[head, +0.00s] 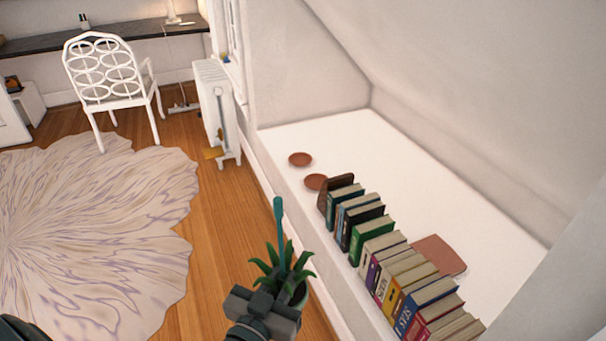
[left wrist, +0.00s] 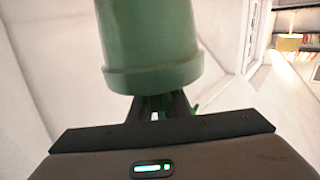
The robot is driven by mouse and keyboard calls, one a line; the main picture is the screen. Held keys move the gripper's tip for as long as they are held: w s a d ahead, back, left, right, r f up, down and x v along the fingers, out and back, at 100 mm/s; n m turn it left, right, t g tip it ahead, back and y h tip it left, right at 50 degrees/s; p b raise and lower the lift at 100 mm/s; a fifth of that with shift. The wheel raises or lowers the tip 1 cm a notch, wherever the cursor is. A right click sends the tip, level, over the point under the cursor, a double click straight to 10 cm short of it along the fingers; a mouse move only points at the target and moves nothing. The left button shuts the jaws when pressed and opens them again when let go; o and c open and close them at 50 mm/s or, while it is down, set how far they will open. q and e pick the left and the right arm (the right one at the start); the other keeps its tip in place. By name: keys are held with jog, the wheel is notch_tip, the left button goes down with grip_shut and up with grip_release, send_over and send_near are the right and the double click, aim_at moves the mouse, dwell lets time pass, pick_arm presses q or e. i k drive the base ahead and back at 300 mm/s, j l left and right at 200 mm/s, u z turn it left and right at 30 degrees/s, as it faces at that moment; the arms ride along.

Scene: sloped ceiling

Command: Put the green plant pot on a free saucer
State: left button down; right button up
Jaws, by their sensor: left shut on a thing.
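The green plant pot (head: 300,294) holds a spiky green plant and shows at the bottom middle of the head view, partly hidden by my left gripper (head: 268,302). That gripper is shut on the pot, held in the air in front of the white ledge. In the left wrist view the green pot (left wrist: 150,50) fills the upper middle, with the gripper fingers (left wrist: 158,106) against its rim. Two round terracotta saucers, a farther one (head: 300,159) and a nearer one (head: 315,182), lie on the ledge; both look empty. My right gripper is not in view.
A row of books (head: 385,255) with a brown bookend (head: 330,190) runs along the front of the white ledge (head: 420,195). The nearer saucer lies close to the bookend. A reddish-brown flat piece (head: 440,254) lies behind the books. A teal stick (head: 279,225) rises by the plant.

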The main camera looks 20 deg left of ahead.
aim_at(317, 184)
jog(key=i+j, duration=0.35)
jog(key=j, duration=0.15)
jog(key=i+j, duration=0.3)
jog(key=j, duration=0.2)
jog(key=i+j, duration=0.35)
jog(key=j, duration=0.15)
jog(key=i+j, duration=0.3)
jog(key=j, duration=0.2)
jog(key=j+z, duration=0.1)
jog(key=z, duration=0.35)
jog(key=j+z, duration=0.1)
jog(key=z, duration=0.35)
jog(key=j+z, duration=0.1)
jog(key=z, duration=0.35)
jog(key=j+z, duration=0.3)
jog(key=k+j+z, duration=0.1)
jog(key=j+z, duration=0.2)
jog(key=k+j+z, duration=0.15)
jog(key=j+z, duration=0.2)
jog(key=k+j, duration=0.2)
jog(key=j, duration=0.2)
jog(key=k+j+z, duration=0.1)
jog(key=j, duration=0.3)
jog(key=k+j+z, duration=0.1)
jog(key=k+j, duration=0.15)
jog(key=j, duration=0.1)
